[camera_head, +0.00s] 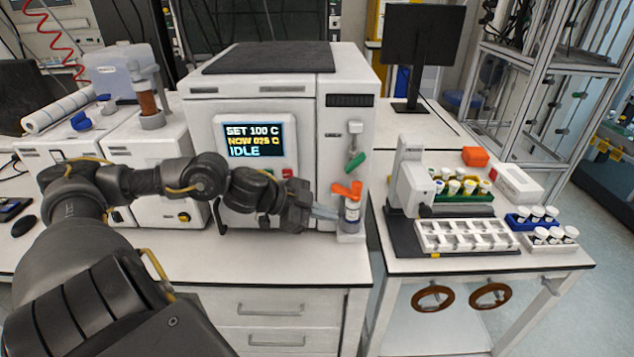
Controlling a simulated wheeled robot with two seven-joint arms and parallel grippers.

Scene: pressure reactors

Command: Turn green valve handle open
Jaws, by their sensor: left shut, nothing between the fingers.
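The green valve handle (355,162) sits on the front right panel of the white reactor (255,105), slanting up to the right. An orange handle (347,190) is below it, above a small vial (352,213) on a white holder. My left gripper (332,211) reaches in from the left with its fingers shut and empty. Its tips are close to the vial and below both handles; I cannot tell whether they touch the vial. The green handle is in clear view, apart from the gripper. My right gripper is not in view.
The reactor screen (254,140) reads SET 100 C, NOW 025 C, IDLE. A side table on the right holds a white rack tray (467,236), several capped vials and a white device (413,180). A monitor (422,50) stands behind. The counter front is mostly clear.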

